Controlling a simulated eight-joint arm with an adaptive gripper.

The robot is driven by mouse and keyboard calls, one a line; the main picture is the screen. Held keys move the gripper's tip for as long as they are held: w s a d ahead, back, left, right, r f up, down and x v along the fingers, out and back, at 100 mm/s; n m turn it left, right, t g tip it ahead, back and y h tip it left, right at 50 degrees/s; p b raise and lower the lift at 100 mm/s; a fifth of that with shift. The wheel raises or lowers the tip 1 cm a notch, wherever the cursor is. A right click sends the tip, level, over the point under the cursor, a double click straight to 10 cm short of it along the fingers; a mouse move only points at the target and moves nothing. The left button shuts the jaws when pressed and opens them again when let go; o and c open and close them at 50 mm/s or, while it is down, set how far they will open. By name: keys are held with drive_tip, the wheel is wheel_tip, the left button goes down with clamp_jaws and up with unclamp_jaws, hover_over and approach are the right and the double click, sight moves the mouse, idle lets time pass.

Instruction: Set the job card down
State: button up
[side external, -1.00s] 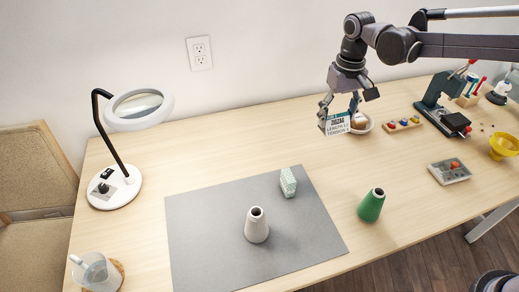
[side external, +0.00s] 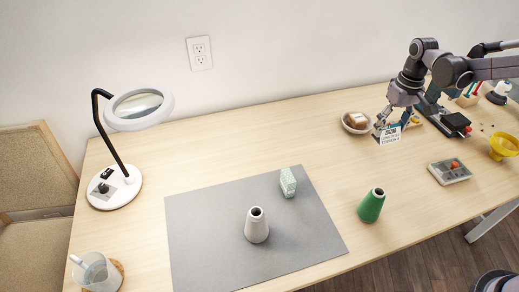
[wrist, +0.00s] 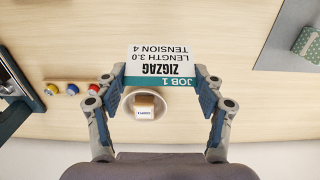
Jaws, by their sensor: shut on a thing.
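My gripper (side external: 389,123) is at the back right of the table in the side view. It is shut on the job card (side external: 390,134), a white card with a teal band. In the wrist view the card (wrist: 162,62) sits between the two fingertips and reads "JOB 1 ZIGZAG LENGTH 3.0 TENSION 4", upside down. The card looks close to the tabletop; whether it touches cannot be told.
A bowl (side external: 346,125) with a tan block stands just left of the card. A dark sewing machine (side external: 455,124) is to the right. A grey tin (side external: 449,172) and green cone (side external: 371,205) stand nearer the front. Bare wood lies in front of the card.

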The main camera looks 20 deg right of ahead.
drive_tip(key=w+a+f, duration=0.1)
drive_tip(key=a+f, duration=0.1)
drive_tip(key=a, duration=0.1)
drive_tip(key=w+a+f, duration=0.2)
drive_tip(key=a, duration=0.2)
drive_tip(key=w+a+f, duration=0.2)
drive_tip(key=a+f, duration=0.1)
drive_tip(key=shift+a, duration=0.15)
drive_tip(key=shift+f, duration=2.05)
drive_tip(key=shift+f, duration=0.1)
drive_tip(key=o, duration=0.7)
drive_tip(key=shift+o, duration=0.2)
